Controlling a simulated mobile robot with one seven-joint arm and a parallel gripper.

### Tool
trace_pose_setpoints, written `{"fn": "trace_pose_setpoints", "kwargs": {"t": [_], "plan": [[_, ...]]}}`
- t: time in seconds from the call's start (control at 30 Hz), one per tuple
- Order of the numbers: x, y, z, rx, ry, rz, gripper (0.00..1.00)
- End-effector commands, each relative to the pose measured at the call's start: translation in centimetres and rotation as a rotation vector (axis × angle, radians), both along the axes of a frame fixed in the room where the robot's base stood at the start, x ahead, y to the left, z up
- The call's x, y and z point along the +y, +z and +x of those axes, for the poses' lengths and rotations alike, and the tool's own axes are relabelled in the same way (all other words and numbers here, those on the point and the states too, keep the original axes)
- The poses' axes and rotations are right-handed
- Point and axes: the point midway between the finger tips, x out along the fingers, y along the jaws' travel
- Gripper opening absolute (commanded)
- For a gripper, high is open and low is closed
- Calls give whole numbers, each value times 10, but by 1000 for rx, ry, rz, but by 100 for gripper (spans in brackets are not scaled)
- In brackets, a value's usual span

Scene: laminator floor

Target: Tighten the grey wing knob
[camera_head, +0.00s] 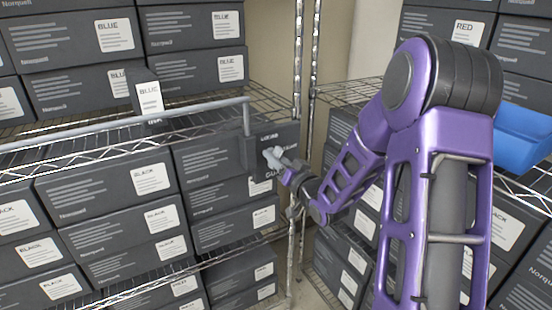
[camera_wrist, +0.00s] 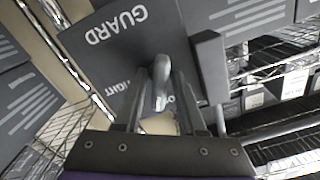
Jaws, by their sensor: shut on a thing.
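The grey wing knob (camera_head: 271,155) sits on a dark plate (camera_head: 285,136) at the end of the shelf, near the middle of the head view. In the wrist view the knob (camera_wrist: 161,72) stands out from the plate (camera_wrist: 118,50), which bears the word GUARD and partly hidden lettering. My gripper (camera_head: 283,172) is at the knob, its fingers shut on the knob's wing. In the wrist view the fingers (camera_wrist: 160,100) lie on either side of the wing. The knob's base and some of the lettering are partly hidden.
A grey guard bar (camera_head: 120,122) runs left from the plate along the shelf front. Wire shelves hold several dark label boxes (camera_head: 150,178). A small box marked BLUE (camera_head: 147,97) stands above the bar. A blue bin (camera_head: 522,130) is at right, beyond my arm.

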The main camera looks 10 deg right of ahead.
Motion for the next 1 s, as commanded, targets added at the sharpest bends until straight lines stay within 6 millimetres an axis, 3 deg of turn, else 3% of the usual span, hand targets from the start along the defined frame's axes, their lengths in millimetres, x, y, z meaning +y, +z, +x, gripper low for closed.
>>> {"fn": "trace_pose_setpoints", "kwargs": {"t": [1.0], "plan": [[0, 3, 1, 280, 0, 873, 0]]}}
